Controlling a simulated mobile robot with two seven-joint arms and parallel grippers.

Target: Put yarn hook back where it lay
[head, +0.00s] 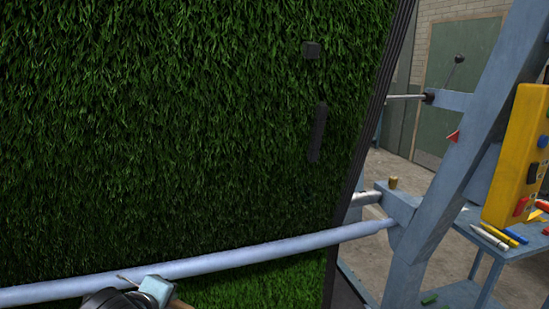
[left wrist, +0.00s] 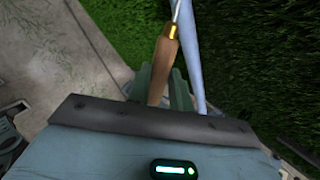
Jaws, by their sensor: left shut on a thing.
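The yarn hook (left wrist: 164,62) has a wooden handle, a brass collar and a thin metal shank. In the left wrist view its handle sits between the green fingers of my left gripper (left wrist: 163,82), which is shut on it. The shank points up and away, and its tip is out of that view. In the head view my left gripper (head: 155,289) is at the bottom edge, just below the pale blue bar, with a bit of the wooden handle (head: 181,304) beside it. My right gripper is not in view.
A tall panel of green turf (head: 190,120) fills the left. A pale blue bar (head: 250,252) crosses before it to a blue frame (head: 450,160). A yellow control box (head: 517,150) hangs at right, above a blue table (head: 520,254) with several crayon-like sticks.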

